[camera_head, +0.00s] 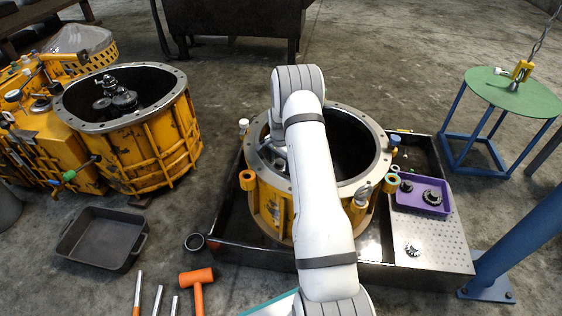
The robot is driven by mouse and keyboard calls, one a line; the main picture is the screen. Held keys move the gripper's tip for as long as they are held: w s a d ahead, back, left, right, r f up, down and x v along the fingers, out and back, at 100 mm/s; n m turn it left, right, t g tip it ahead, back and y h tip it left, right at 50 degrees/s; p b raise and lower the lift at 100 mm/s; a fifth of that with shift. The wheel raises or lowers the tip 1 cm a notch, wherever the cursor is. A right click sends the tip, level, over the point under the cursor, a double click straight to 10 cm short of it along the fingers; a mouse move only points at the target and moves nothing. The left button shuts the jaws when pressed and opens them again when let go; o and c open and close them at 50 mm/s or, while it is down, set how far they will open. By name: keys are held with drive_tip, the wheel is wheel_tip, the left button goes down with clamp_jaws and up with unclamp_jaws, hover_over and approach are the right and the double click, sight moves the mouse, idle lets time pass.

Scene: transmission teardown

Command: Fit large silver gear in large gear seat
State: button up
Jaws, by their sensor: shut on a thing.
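My white arm (318,190) rises from the bottom, bends at its top joint and reaches down over the yellow round housing (270,206) in the middle. The arm hides its own end, so I cannot make out my gripper's jaws. Pale grey metal parts (278,160) show inside the housing, just left of the arm. I cannot tell whether they are part of my wrist, the large silver gear or fixed parts. The large gear seat cannot be picked out; the right part of the bore is dark and looks empty.
A second yellow housing (160,142) with dark gears stands at left. A purple tray (420,207) with dark rings and a small silver gear (413,249) are on the bench (450,250). A black bin (75,262) and an orange hammer (197,277) are lower left. A green table (512,92) stands right.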

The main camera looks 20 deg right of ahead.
drive_tip(key=shift+s+f, duration=0.25)
drive_tip(key=shift+f, duration=0.25)
drive_tip(key=o, duration=1.5)
drive_tip(key=shift+f, duration=0.1)
drive_tip(key=r+p, duration=0.3)
drive_tip(key=r, duration=0.6)
drive_tip(key=shift+w, duration=0.2)
